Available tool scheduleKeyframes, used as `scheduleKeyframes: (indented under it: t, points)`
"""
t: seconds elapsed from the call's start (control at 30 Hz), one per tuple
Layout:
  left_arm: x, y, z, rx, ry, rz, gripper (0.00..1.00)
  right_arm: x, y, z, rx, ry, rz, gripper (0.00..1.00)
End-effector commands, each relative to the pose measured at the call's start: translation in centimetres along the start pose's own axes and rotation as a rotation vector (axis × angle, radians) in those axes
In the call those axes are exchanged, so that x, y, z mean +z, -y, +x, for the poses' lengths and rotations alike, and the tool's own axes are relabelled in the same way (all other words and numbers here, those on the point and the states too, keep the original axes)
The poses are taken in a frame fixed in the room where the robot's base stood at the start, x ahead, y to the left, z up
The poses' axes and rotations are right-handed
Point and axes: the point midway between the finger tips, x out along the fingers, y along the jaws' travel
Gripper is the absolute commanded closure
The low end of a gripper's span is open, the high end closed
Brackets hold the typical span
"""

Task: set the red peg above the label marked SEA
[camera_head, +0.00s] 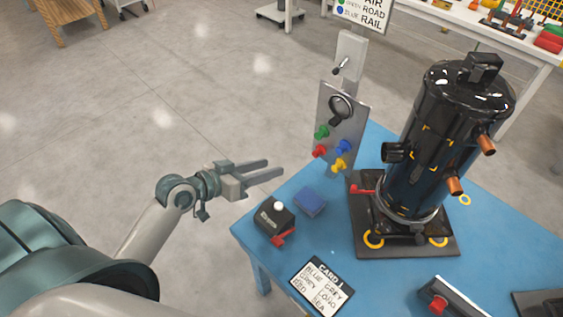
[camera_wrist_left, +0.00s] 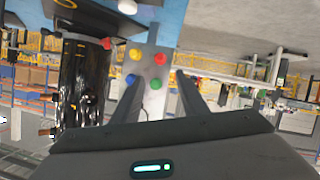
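The red peg (camera_head: 319,151) sits on an upright grey panel (camera_head: 331,108), below the green peg (camera_head: 322,131) and left of the blue peg (camera_head: 343,146) and yellow peg (camera_head: 338,165). In the left wrist view the red peg (camera_wrist_left: 160,59) shows between and beyond the fingers. My left gripper (camera_head: 275,168) is open and empty, left of the panel and apart from it. A card (camera_head: 322,287) on the blue table has small words, the last seemingly SEA; I cannot make out a separate SEA label. My right gripper is not in view.
A black compressor (camera_head: 425,135) stands on the blue table (camera_head: 510,240), right of the panel. A black box with a white button (camera_head: 274,218) and a blue block (camera_head: 310,201) lie near the left corner. A sign (camera_head: 364,12) stands behind.

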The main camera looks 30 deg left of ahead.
Motion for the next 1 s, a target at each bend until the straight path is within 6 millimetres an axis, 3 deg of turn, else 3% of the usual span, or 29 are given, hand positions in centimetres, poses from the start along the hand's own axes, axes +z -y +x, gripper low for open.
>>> scheduleKeyframes:
  t: [0.37, 1.0]
  points:
    - [-0.2, -0.1, 3.3, 0.001, -0.002, -0.003, 0.60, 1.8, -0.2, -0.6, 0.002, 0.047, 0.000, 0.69]
    - [-0.1, -0.1, 13.7, 0.000, 0.000, -0.003, 0.60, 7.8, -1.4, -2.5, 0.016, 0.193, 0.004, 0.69]
